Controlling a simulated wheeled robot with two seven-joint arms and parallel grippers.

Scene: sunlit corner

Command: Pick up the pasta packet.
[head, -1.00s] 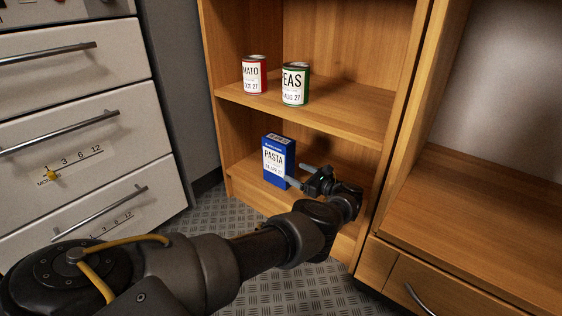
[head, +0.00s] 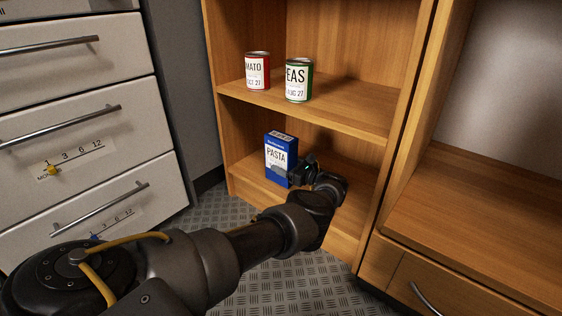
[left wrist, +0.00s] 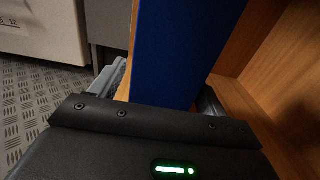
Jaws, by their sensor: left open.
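The pasta packet (head: 277,155) is a blue box with a white label, standing upright on the lower shelf of the wooden cabinet in the head view. My left gripper (head: 289,174) is at its lower right part, and partly covers it. In the left wrist view the packet's plain blue side (left wrist: 185,50) rises between the two open fingers of the gripper (left wrist: 160,92), one finger on each side. I cannot tell whether either finger touches it. My right gripper is in neither view.
A red tomato can (head: 257,71) and a green peas can (head: 298,80) stand on the upper shelf (head: 345,110), above my left arm. White drawers (head: 75,120) are on the left. A wooden counter (head: 480,220) is on the right.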

